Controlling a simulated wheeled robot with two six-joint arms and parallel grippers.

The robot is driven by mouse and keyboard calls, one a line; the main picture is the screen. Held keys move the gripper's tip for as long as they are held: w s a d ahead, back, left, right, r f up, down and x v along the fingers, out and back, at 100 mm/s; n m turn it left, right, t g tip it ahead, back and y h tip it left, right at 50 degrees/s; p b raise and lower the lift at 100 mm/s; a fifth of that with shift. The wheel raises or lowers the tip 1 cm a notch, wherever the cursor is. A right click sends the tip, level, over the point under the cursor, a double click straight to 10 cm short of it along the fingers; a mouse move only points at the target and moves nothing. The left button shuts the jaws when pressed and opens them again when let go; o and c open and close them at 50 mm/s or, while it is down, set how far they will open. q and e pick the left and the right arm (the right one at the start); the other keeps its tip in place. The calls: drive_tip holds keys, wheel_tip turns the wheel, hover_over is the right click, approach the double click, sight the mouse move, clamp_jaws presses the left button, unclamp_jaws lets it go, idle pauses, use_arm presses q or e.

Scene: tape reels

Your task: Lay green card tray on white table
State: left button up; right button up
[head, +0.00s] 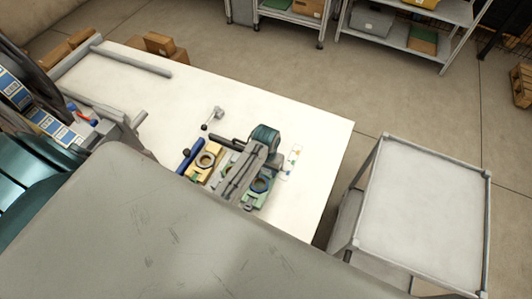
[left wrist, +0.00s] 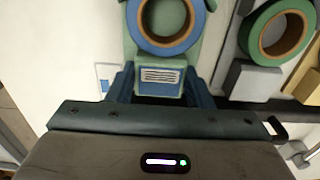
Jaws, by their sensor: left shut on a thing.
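The green card tray (head: 250,197) is at the front of the white table (head: 310,125) and carries a blue tape reel (head: 260,184). In the left wrist view the tray (left wrist: 196,50) shows its blue reel (left wrist: 190,38) with a brown core and a labelled end block (left wrist: 160,77). My left gripper (head: 266,173) is shut on that end block, with dark blue fingers (left wrist: 160,88) on either side. I cannot tell whether the tray touches the table. My right gripper is not in view.
A grey tray (left wrist: 250,82) with a green reel (left wrist: 253,43) lies beside it. A yellow tray (head: 195,172) with a reel stands left, near a blue bar (head: 190,157). A printed strip (head: 291,162) lies right. The table's far right is clear. A grey cart (head: 425,200) stands beyond.

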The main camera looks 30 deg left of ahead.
use_arm(q)
drive_tip(key=shift+f, duration=0.1)
drive_tip(key=o, duration=1.1)
drive_tip(key=shift+r, duration=0.25)
wheel_tip(320, 180, up, 12)
drive_tip(key=b, duration=0.2)
drive_tip(key=shift+f+b, duration=0.1)
drive_tip(key=shift+b, duration=0.2)
drive_tip(key=shift+f, duration=0.1)
